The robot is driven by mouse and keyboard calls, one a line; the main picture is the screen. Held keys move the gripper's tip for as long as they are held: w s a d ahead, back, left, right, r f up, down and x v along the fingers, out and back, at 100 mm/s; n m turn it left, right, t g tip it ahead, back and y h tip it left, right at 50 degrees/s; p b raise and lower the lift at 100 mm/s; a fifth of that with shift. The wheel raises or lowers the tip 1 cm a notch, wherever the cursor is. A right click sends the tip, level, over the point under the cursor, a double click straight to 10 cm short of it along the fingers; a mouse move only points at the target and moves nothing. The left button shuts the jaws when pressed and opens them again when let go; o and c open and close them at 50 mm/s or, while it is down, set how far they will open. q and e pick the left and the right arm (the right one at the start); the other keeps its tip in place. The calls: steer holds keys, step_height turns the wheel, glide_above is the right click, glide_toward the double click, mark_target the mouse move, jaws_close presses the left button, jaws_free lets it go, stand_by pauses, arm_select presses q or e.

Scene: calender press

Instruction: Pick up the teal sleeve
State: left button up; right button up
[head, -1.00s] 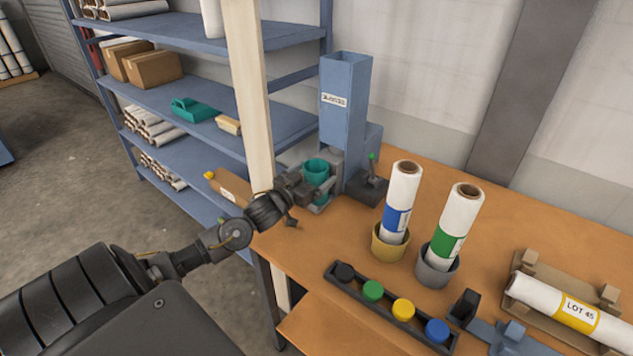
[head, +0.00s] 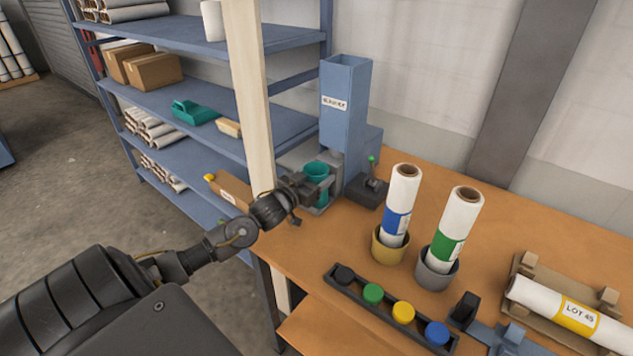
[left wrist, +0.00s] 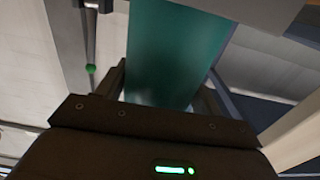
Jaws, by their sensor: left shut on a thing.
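The teal sleeve (head: 317,173) stands upright in the grey dispenser base below the blue chute, at the back left of the bench. My left gripper (head: 318,186) reaches in from the left and is shut on the sleeve. In the left wrist view the teal sleeve (left wrist: 172,58) fills the space between the fingers of my left gripper (left wrist: 165,88). The sleeve's lower part is partly hidden by the gripper in the head view. My right gripper is not in view.
The blue chute (head: 344,105) rises right behind the sleeve. A small lever box (head: 368,188) with a green knob stands to its right. A pale post (head: 250,95) stands left of it. White rolls in a yellow cup (head: 389,246) and grey cup (head: 437,268) stand further right.

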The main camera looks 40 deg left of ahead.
arm_select(q)
steer(key=shift+r, duration=0.1)
steer(key=shift+r, duration=0.25)
step_height(320, 180, up, 2)
steer(key=shift+r+b, duration=0.15)
steer(key=shift+b, duration=0.4)
steer(key=s+d+r, duration=0.4)
steer(key=s+r, duration=0.6)
steer(key=s, duration=0.3)
steer(key=shift+s, duration=0.2)
steer(key=shift+d+f, duration=0.1)
steer(key=shift+d, duration=0.05)
